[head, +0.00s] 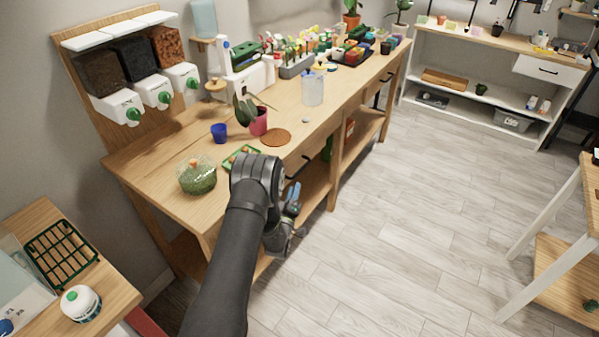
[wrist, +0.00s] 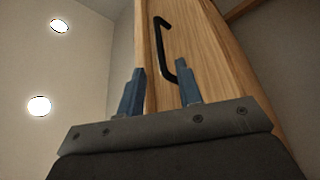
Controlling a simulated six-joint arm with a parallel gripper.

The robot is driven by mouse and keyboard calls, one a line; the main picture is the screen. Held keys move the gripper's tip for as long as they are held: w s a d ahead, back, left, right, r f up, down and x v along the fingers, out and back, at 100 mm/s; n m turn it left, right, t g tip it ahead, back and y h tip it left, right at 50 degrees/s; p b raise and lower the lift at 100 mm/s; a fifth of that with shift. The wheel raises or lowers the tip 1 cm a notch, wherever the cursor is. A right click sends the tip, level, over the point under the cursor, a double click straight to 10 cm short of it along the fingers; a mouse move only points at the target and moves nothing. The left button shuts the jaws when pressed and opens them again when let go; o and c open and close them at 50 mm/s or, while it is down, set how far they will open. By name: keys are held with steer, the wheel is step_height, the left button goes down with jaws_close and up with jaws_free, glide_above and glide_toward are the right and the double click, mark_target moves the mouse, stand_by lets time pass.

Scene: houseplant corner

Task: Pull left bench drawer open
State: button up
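The left bench drawer sits under the front edge of the wooden workbench (head: 300,130). Its black bar handle (head: 298,166) shows just beyond my gripper in the head view. In the wrist view the wooden drawer front (wrist: 203,50) rises above my gripper, with the black handle (wrist: 163,48) on it. My gripper (head: 294,188) is at the bench front, its blue fingers apart and empty in the wrist view (wrist: 160,74). The handle's lower end lies close to the right fingertip; I cannot tell if they touch. My arm hides part of the bench front.
On the bench top near my arm are a glass jar of green stuff (head: 197,178), a green tray (head: 240,155), a blue pot (head: 219,133) and a potted plant (head: 258,122). The grey floor (head: 400,220) to the right is clear.

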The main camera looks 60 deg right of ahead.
mark_target(299, 171)
steer(key=x, duration=0.9)
steer(key=shift+d, duration=0.15)
steer(key=shift+c, duration=0.2)
jaws_close()
